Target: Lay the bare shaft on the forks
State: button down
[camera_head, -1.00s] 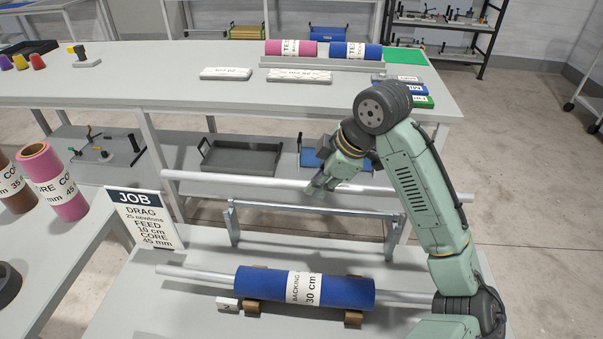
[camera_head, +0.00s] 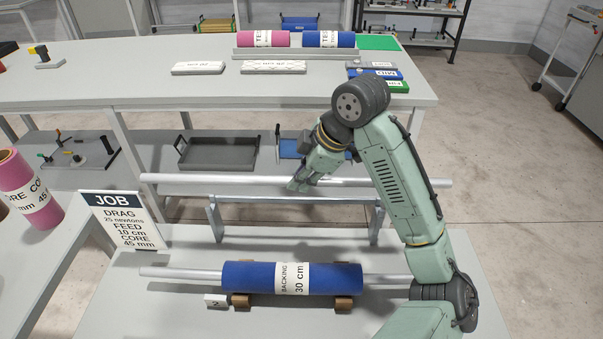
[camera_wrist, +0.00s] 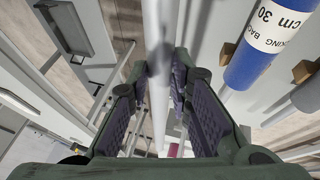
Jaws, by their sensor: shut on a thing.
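The bare shaft (camera_head: 230,179) is a long silver rod, roughly level, running left to right in the head view. My gripper (camera_head: 298,184) is shut on it near its middle. In the wrist view the shaft (camera_wrist: 158,20) passes between the two finger pads of my gripper (camera_wrist: 158,75). The forks (camera_head: 214,214) are the grey uprights of a stand with a crossbar, on the near table. The shaft appears just above and slightly behind them in the picture, with both ends reaching past the uprights. I cannot tell its exact height or depth over them.
A blue backing roll (camera_head: 250,277) on another rod rests on brown blocks in front of the stand. A JOB sign (camera_head: 116,218) stands left. A long bench (camera_head: 150,90) with pink and blue rolls lies behind, with a grey tray (camera_head: 218,152) below.

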notch_tip(320, 180, down, 8)
jog(key=b, duration=0.6)
jog(key=shift+s, duration=0.25)
jog(key=shift+f, duration=0.15)
dwell(0.4)
jog(key=c, duration=1.7)
grip_release()
jog(key=o, duration=0.3)
jog(key=shift+w+f, duration=0.2)
jog(key=shift+f, duration=0.05)
jog(key=shift+r, duration=0.1)
jog(key=shift+r, duration=0.2)
jog(key=v, duration=1.2)
